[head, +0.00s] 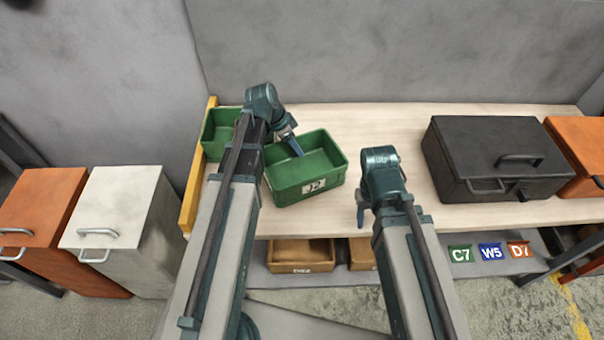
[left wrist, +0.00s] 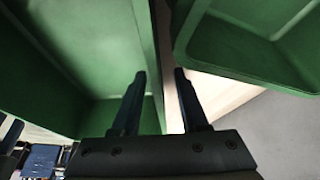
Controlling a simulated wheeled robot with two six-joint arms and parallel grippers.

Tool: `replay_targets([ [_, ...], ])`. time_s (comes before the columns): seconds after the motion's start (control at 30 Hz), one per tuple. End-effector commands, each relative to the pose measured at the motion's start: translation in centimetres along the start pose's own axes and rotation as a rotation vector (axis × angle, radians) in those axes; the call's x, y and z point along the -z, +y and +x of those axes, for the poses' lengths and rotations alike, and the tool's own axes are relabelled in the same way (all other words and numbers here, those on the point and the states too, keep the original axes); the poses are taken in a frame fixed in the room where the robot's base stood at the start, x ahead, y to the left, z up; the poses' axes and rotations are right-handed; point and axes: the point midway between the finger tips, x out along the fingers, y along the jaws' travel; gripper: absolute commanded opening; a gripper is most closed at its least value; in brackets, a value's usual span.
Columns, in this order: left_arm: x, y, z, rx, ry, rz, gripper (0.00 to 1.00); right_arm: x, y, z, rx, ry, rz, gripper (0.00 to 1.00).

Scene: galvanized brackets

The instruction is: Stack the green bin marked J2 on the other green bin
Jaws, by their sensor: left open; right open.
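The green bin marked J2 (head: 280,188) stands upright on the table, its white label facing the front. The other green bin (head: 216,138) stands to its left, partly hidden behind my left arm. Both look empty. My left gripper (head: 294,146) is open at the J2 bin's back-left part, one finger showing against its inside. In the left wrist view, the fingers (left wrist: 160,75) are apart, with a bin wall's rim seen between them; whether they touch it I cannot tell. My right gripper (head: 361,212) is open and empty near the table's front edge, right of the J2 bin.
A yellow rail (head: 194,188) edges the table's left end. A black case (head: 480,140) and an orange case (head: 578,140) stand at the right. Brown bins (head: 300,252) sit on a shelf below. The table's (head: 385,120) middle back is clear.

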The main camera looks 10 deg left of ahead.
Motion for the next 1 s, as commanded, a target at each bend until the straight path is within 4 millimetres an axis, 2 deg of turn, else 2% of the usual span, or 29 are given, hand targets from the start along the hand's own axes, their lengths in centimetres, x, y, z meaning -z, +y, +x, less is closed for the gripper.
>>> replay_targets([
  [0.07,0.02,0.01,-0.06,0.0,0.0,0.0,0.4,0.0,0.01,-0.06,0.0,0.0,0.0,0.5],
  [0.2,0.02,0.01,-0.06,0.0,0.0,0.0,0.15,0.0,0.01,-0.06,0.0,0.0,0.0,0.5],
  [0.3,0.02,0.01,-0.06,0.0,0.0,0.0,0.0,0.0,0.0,-0.06,0.0,0.0,0.0,0.5],
  [1.0,0.01,0.01,-0.05,0.0,0.0,0.0,0.0,0.0,0.01,-0.05,0.0,0.0,0.0,0.5],
])
